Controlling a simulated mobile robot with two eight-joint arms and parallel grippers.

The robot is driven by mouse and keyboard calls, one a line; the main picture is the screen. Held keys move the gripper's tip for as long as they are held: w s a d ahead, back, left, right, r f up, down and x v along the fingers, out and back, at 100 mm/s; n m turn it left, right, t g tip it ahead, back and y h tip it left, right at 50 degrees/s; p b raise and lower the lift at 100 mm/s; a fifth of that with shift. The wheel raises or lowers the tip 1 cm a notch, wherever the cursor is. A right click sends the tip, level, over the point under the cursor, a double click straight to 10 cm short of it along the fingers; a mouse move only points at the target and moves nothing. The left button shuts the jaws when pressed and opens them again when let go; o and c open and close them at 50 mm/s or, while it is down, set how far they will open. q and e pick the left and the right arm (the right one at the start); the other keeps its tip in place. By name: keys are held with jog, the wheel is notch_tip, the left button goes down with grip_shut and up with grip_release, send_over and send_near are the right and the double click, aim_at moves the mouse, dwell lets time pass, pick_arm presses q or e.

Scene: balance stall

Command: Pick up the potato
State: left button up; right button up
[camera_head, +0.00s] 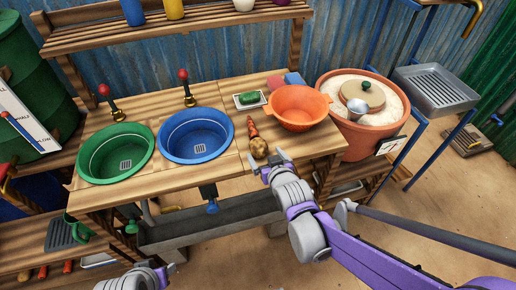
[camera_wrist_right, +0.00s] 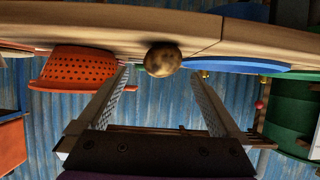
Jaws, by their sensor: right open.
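The brown potato (camera_head: 259,149) lies near the front edge of the wooden counter, just in front of an orange carrot (camera_head: 253,129). My right gripper (camera_head: 268,161) is at the counter's front edge, close to the potato. In the right wrist view, which is upside down, the potato (camera_wrist_right: 163,59) appears between the lines of the two spread fingers, at or just beyond their tips (camera_wrist_right: 163,75). The right gripper is open and empty. Part of my left gripper (camera_head: 140,277) shows at the bottom edge, away from the counter; its jaws are not clear.
An orange colander (camera_head: 298,106) stands right of the carrot, and a blue basin (camera_head: 196,135) and green basin (camera_head: 115,152) sit to the left. A green soap bar on a small dish (camera_head: 249,100) lies behind. A large terracotta pot (camera_head: 366,138) stands at the right.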

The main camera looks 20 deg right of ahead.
aim_at(261, 150)
jog(key=shift+b+x, duration=0.4)
jog(key=shift+x, duration=2.25)
jog(key=shift+a+r, duration=0.15)
jog(key=c, duration=1.5)
